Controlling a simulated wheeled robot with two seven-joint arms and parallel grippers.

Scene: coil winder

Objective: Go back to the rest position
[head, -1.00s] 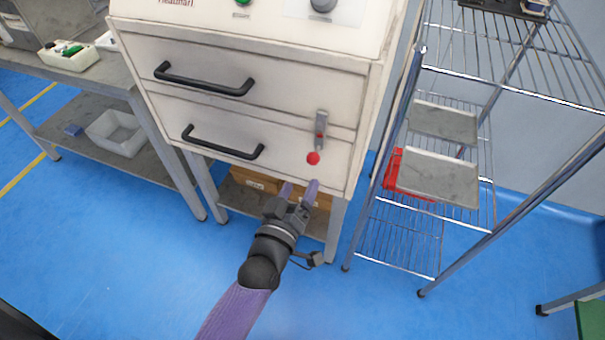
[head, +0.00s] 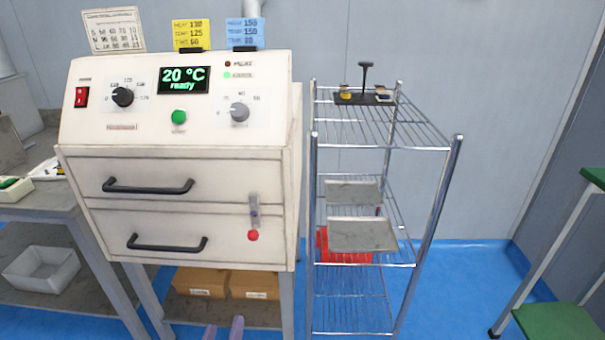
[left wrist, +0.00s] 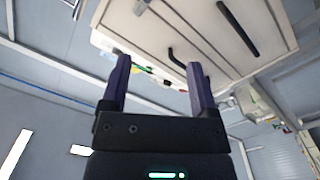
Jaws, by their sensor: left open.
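My left gripper (head: 224,331) shows only by its two purple fingertips at the bottom edge of the head view. In the left wrist view its two fingers (left wrist: 158,85) stand wide apart with nothing between them. The gripper is below and in front of the white machine (head: 180,215), not touching it. The machine has two drawers with black handles, both shut, and a lever with a red knob (head: 253,235). Its display (head: 184,79) reads 20 °C, ready. My right gripper is not in view.
A wire shelf rack (head: 384,264) with grey trays (head: 362,235) and a red bin stands right of the machine. Cardboard boxes (head: 200,283) lie beneath it. A bench (head: 50,202) stands left and a green-topped stool (head: 558,321) right. Blue floor is clear between rack and stool.

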